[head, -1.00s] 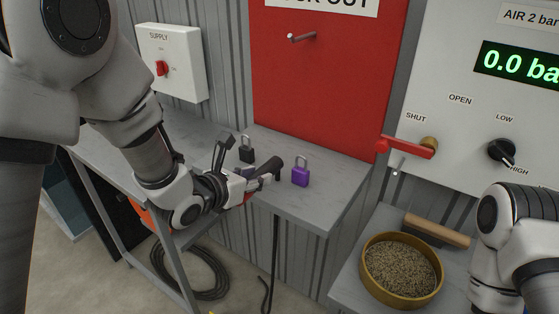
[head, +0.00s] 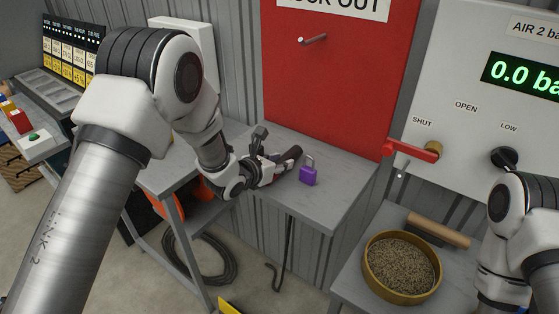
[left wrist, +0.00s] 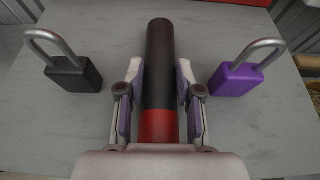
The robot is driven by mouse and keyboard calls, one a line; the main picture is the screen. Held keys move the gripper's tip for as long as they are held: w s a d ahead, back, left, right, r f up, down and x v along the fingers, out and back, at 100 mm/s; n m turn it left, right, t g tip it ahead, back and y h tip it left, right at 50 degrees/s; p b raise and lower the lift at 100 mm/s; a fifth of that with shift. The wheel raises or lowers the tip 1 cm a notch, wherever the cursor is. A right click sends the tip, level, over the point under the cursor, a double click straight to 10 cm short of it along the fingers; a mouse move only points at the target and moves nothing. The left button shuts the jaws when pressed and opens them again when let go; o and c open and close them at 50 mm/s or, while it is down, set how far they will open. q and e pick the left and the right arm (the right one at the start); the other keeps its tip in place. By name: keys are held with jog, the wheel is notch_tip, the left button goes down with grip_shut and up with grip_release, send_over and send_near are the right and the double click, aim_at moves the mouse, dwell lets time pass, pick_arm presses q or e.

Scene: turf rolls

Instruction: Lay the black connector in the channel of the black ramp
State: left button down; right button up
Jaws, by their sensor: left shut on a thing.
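The black connector (left wrist: 160,70) looks like a dark cylinder with a red band at its near end. In the left wrist view it lies between the two fingers of my left gripper (left wrist: 160,95), which is shut on it. In the head view its dark end (head: 291,156) sticks out of my left gripper (head: 272,168), over the grey table and close to the purple padlock. I cannot tell whether it touches the table.
A purple padlock (head: 308,172) and a black padlock (left wrist: 72,72) stand on the grey table (head: 320,205), either side of the connector. A bowl of grain (head: 375,285) and a wooden roller (head: 438,229) sit on the lower right table. The grey table's front right is clear.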

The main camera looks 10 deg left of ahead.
pick_arm(q)
jog(key=shift+f, duration=0.1)
jog(key=c, duration=0.8)
grip_release()
jog(key=shift+o, duration=0.2)
